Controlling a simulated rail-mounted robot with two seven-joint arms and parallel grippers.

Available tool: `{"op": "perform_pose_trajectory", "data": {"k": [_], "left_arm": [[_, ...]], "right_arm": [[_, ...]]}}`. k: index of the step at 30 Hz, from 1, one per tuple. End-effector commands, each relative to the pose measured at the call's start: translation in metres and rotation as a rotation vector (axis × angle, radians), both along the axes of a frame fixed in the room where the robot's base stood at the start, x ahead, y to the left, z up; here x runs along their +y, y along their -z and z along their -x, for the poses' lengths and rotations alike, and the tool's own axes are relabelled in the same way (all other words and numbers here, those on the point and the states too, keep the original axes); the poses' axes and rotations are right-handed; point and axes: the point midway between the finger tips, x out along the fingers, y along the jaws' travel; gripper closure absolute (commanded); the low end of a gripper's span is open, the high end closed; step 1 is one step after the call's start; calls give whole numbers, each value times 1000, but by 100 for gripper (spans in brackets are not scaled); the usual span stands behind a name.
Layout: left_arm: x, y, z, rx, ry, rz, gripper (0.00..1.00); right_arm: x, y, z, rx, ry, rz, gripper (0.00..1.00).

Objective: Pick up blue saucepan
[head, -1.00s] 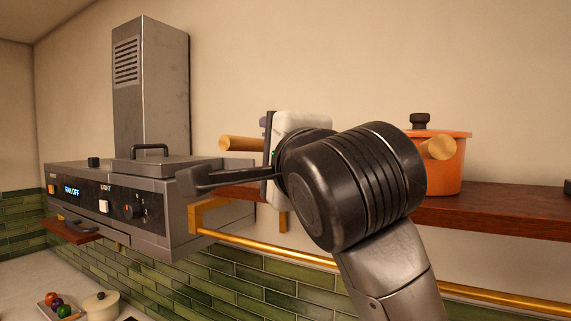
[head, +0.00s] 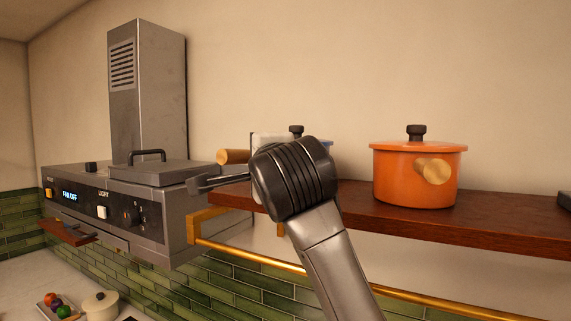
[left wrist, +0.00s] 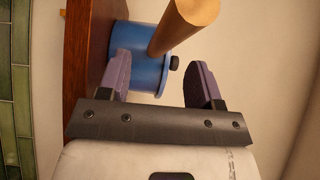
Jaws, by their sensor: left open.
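The blue saucepan (left wrist: 150,72) stands on the wooden shelf in the left wrist view, with a dark lid knob and a round wooden handle (left wrist: 184,24) pointing towards the camera. My left gripper (left wrist: 159,64) is open, its two purple-grey fingers apart. The pan's body shows between and beyond them, and the handle lies across the upper part of the gap. I cannot tell whether a finger touches the pan. In the head view my arm hides most of the saucepan; its black knob (head: 296,130) and a sliver of blue (head: 327,143) show. My right gripper is not in view.
An orange pot (head: 414,178) with a wooden handle stands on the shelf (head: 480,222) to the right. A brass rail (head: 270,258) runs below the shelf. A steel range hood (head: 110,195) is at the left. The shelf right of the orange pot is mostly clear.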

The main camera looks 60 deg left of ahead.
Motion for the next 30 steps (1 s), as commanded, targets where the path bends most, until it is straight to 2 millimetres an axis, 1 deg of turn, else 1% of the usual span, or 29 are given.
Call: {"op": "perform_pose_trajectory", "data": {"k": [1, 3, 9, 13, 19, 30], "left_arm": [[8, -6, -2, 3, -4, 1, 41], [17, -7, -4, 2, -4, 0, 41], [36, -4, -11, 2, -2, -1, 41], [39, -3, -12, 0, -1, -1, 41], [39, -2, -12, 0, 0, -1, 41], [39, -2, -12, 0, 0, -1, 76]], "right_arm": [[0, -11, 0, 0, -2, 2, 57], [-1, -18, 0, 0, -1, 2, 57], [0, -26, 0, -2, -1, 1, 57], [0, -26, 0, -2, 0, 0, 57], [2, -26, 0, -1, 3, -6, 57], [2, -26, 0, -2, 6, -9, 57]]}}
